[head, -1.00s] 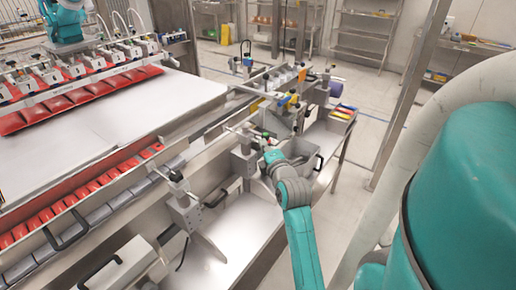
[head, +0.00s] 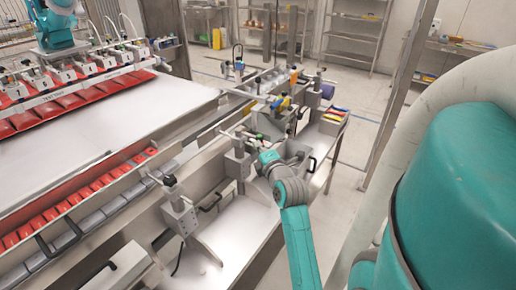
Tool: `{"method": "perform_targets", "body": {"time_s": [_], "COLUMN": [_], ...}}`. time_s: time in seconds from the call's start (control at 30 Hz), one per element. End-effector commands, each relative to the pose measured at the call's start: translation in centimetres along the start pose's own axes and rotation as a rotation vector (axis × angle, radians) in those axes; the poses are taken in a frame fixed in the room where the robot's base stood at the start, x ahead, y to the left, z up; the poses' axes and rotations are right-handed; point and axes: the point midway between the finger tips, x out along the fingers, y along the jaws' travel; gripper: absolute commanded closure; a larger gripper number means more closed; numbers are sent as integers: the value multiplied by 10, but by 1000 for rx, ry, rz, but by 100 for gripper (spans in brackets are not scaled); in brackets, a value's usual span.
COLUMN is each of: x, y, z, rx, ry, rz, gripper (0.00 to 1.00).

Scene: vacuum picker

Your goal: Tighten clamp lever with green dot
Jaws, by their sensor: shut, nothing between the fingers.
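A small green spot (head: 259,136) shows at the clamp assembly beside the conveyor; it looks like the green dot of a clamp lever, but the lever's shape is too small to make out. A grey clamp block on a post (head: 237,163) stands just left of it, with a thin rod across its top. My gripper (head: 256,143) is at the end of my teal and grey arm, close by the green spot. It is small and dark, shut and empty. I cannot tell whether it touches the lever.
Another clamp post (head: 180,211) stands nearer, at the left. Yellow and blue marked parts (head: 281,102) sit behind the green spot. The metal shelf (head: 235,225) below is bare.

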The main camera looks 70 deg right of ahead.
Motion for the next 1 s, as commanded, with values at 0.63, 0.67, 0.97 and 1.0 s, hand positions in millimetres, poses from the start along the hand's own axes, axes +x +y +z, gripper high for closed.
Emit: {"method": "perform_targets", "body": {"time_s": [0.63, 0.67, 0.97, 1.0], "x": [-90, -94, -122, -123], "y": [0, 0, 1, 1], "z": [1, 1, -4, -4], "rx": [-7, -6, -4, -3], "ry": [-11, -10, -1, -1], "rz": [0, 0, 3, 3], "gripper": [100, 100, 100, 100]}}
